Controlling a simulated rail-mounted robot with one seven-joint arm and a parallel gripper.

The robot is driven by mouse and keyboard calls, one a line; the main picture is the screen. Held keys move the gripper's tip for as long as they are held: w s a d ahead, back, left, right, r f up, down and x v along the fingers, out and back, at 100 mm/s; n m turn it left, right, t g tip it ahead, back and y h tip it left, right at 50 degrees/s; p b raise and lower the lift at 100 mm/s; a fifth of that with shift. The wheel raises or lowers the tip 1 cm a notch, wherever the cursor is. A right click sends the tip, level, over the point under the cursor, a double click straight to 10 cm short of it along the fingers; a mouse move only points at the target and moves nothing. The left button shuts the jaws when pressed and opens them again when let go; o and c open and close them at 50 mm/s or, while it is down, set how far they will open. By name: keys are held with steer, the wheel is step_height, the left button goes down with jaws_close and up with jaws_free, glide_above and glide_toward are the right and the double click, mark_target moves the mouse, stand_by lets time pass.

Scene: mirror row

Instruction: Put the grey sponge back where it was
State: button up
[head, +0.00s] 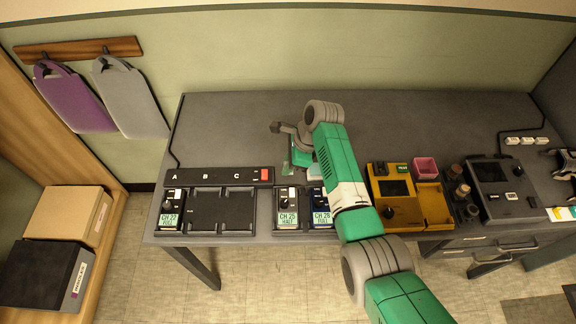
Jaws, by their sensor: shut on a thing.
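My gripper (300,165) is over the middle of the dark grey desk (240,130), pointing down beside the wrist. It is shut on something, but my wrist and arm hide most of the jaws. A small pale grey piece (315,172) shows at the gripper, partly behind my arm. It looks like the grey sponge, though its outline is too covered to be sure. I cannot tell whether it touches the desk. No other grey sponge shows.
A black strip marked A, B, C (220,177) lies above a dark dock (222,210) with CH 27 (171,210) at its left. CH 25 (288,210) and CH 28 (321,208) stand near my arm. A yellow device (392,190) and pink box (425,167) stand right. The back left desk is clear.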

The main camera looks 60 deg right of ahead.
steer(key=shift+f, duration=0.45)
steer(key=o, duration=0.9)
steer(key=p+v, duration=0.1)
steer(key=v, duration=1.1)
steer(key=shift+r+p, duration=0.2)
steer(key=shift+p, duration=0.2)
